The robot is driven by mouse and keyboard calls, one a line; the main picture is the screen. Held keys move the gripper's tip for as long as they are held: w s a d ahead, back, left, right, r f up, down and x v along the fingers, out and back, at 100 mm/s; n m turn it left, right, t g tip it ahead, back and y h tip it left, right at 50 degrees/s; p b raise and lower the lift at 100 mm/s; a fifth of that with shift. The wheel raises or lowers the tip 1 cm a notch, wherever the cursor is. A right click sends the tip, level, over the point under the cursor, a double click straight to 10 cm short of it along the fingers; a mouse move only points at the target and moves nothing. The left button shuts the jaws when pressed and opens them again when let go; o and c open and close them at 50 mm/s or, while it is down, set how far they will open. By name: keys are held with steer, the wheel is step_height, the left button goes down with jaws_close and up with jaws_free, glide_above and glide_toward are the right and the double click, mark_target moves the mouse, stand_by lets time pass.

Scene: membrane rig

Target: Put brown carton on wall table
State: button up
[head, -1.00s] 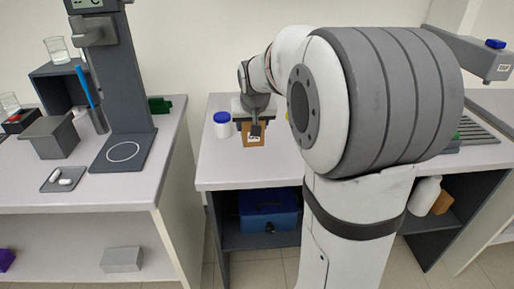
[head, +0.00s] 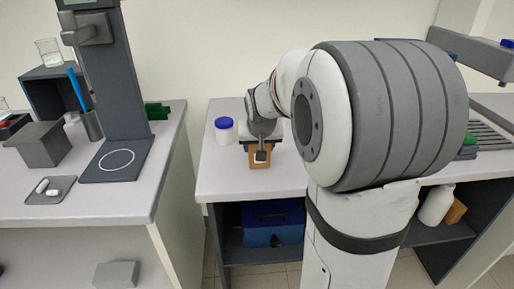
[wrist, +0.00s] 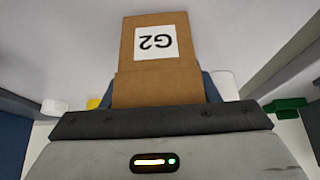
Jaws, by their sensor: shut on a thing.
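The brown carton (head: 260,158) is at the left part of the pale table against the wall (head: 225,182). In the wrist view the carton (wrist: 155,75) shows a white label reading G2, upside down. My gripper (head: 262,142) points down at the carton from above. In the wrist view my gripper (wrist: 160,92) is shut on the carton, with dark blue finger parts at its sides. Whether the carton's base touches the tabletop I cannot tell. My arm hides the middle of that table.
A white bottle with a blue lid (head: 224,130) stands left of the carton. A blue box (head: 273,222) sits on the shelf below, with a white bottle (head: 436,205) farther right. A gap separates this table from the left bench (head: 120,200). The table's front left is clear.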

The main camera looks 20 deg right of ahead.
steer(key=shift+f, duration=0.2)
steer(key=shift+f, duration=0.15)
steer(key=o, duration=1)
steer(key=shift+o, duration=0.2)
